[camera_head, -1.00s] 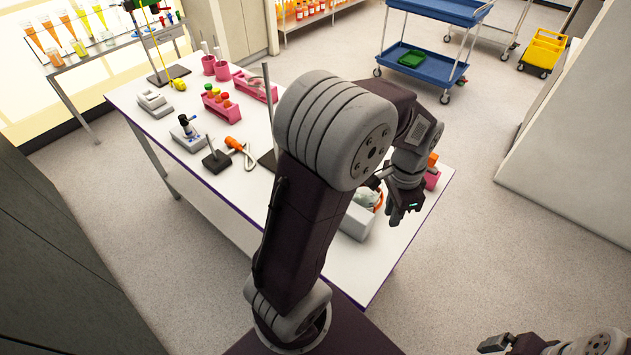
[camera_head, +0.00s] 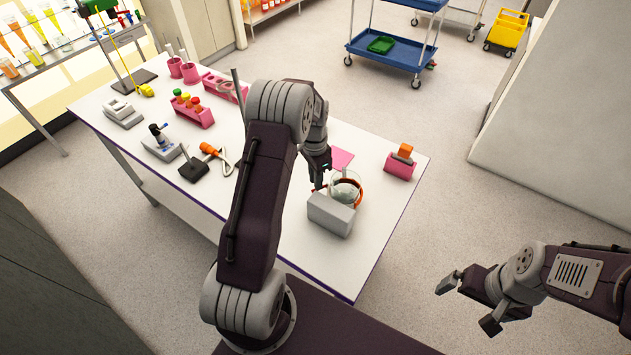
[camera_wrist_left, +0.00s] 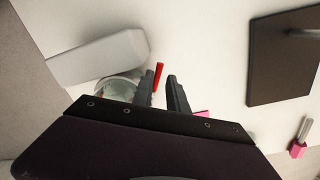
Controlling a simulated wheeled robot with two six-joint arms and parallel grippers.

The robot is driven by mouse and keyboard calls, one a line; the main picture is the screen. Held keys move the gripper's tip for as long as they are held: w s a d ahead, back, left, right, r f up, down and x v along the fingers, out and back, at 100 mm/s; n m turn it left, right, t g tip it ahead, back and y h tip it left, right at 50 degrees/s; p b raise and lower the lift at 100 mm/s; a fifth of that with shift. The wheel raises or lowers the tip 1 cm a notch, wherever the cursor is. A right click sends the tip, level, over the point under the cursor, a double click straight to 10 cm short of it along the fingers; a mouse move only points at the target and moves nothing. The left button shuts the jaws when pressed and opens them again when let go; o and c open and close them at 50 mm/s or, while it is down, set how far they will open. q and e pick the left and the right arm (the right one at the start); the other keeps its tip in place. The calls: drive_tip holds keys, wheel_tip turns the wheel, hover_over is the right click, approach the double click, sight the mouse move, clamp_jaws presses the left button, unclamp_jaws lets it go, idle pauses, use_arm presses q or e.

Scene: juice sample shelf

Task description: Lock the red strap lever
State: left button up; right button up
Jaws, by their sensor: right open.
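A grey block (camera_head: 331,215) stands near the table's right front edge. A clear round vessel (camera_head: 346,187) with an orange-red strap (camera_head: 360,188) around it sits just behind the block. The red lever (camera_wrist_left: 158,75) is a short bar beside the vessel in the left wrist view. My left gripper (camera_head: 319,178) is low over the table, just left of the vessel. Its fingers (camera_wrist_left: 162,88) are apart, with the lever's lower end close to the left finger; I cannot tell whether they touch. My right gripper (camera_head: 469,304) is open and empty, off the table at the lower right.
A pink holder with an orange piece (camera_head: 402,158) stands at the table's right end. A pink sheet (camera_head: 341,157) lies behind the vessel. A dark stand base (camera_wrist_left: 284,57) is at the right in the wrist view. Tube racks and tools fill the table's left side.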

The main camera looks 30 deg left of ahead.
use_arm(q)
drive_tip(key=shift+f, duration=0.65)
drive_tip(key=shift+d+f, duration=0.1)
drive_tip(key=shift+f, duration=0.2)
drive_tip(key=shift+s+d+f, duration=0.1)
drive_tip(key=shift+s+d, duration=0.05)
drive_tip(key=shift+d, duration=0.05)
drive_tip(key=shift+a, duration=0.15)
clamp_jaws()
drive_tip(key=n, duration=0.1)
drive_tip(key=d+n, duration=0.1)
drive_tip(key=n, duration=0.2)
drive_tip(key=shift+s+d+n, duration=0.25)
drive_tip(key=shift+n, duration=0.05)
unclamp_jaws()
